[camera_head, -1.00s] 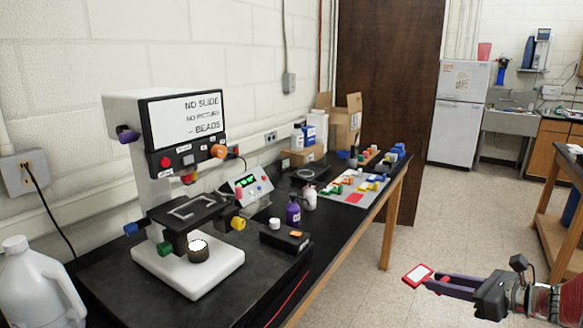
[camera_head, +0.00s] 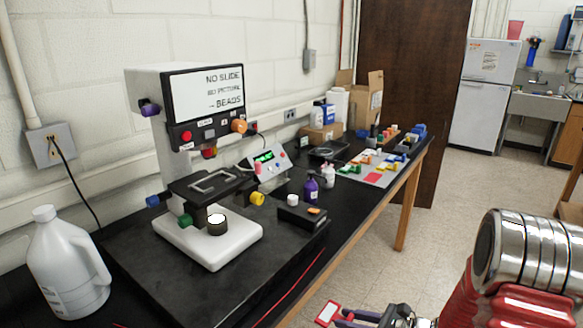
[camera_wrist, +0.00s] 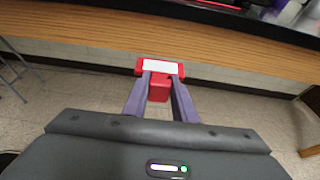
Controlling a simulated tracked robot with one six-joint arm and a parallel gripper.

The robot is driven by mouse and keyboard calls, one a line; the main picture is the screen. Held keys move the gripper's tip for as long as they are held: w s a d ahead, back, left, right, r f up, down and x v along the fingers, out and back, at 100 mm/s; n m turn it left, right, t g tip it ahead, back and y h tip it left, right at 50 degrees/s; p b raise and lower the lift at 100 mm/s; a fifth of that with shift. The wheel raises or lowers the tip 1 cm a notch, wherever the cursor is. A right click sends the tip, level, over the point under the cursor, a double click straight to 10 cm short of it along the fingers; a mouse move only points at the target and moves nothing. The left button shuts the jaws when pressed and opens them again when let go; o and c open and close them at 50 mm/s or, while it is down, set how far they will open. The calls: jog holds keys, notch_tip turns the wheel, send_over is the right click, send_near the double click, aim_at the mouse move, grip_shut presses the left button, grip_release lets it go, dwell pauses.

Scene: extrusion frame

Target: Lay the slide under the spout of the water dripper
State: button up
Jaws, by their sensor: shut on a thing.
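The slide (camera_head: 327,313) is a small white plate with a red frame. My gripper (camera_head: 344,318) is shut on it at the bottom of the head view, in front of the bench and clear of it. In the wrist view the slide (camera_wrist: 160,67) lies across the tips of the purple fingers, with its red grip block (camera_wrist: 159,90) between them. I cannot tell for sure which bench device is the water dripper. A small grey console with a green display (camera_head: 267,162) and a low black box with a white cap (camera_head: 301,212) stand right of the microscope.
The white microscope (camera_head: 207,243) has a screen reading "NO SLIDE" and an empty-looking black stage (camera_head: 200,188). A purple bottle (camera_head: 311,190) and a white bottle (camera_head: 328,175) stand behind the black box. A white jug (camera_head: 62,265) is at left. The wooden bench edge (camera_wrist: 240,52) is ahead.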

jog(key=shift+a, duration=0.1)
dwell(0.3)
jog(key=shift+a+f+m+t, duration=0.3)
jog(key=shift+m, duration=0.1)
jog(key=shift+a+f+m+t+h, duration=0.25)
jog(key=shift+f+m+t+h, duration=0.35)
jog(key=shift+h, duration=0.1)
jog(key=shift+f+m+t+h, duration=0.3)
jog(key=shift+f, duration=0.1)
jog(key=f, duration=0.1)
jog(key=s+d+f+m+t+h, duration=0.1)
jog(key=f+m+h, duration=0.1)
jog(key=shift+s+d+t, duration=0.15)
jog(key=shift+s+t, duration=0.1)
jog(key=shift+t, duration=0.05)
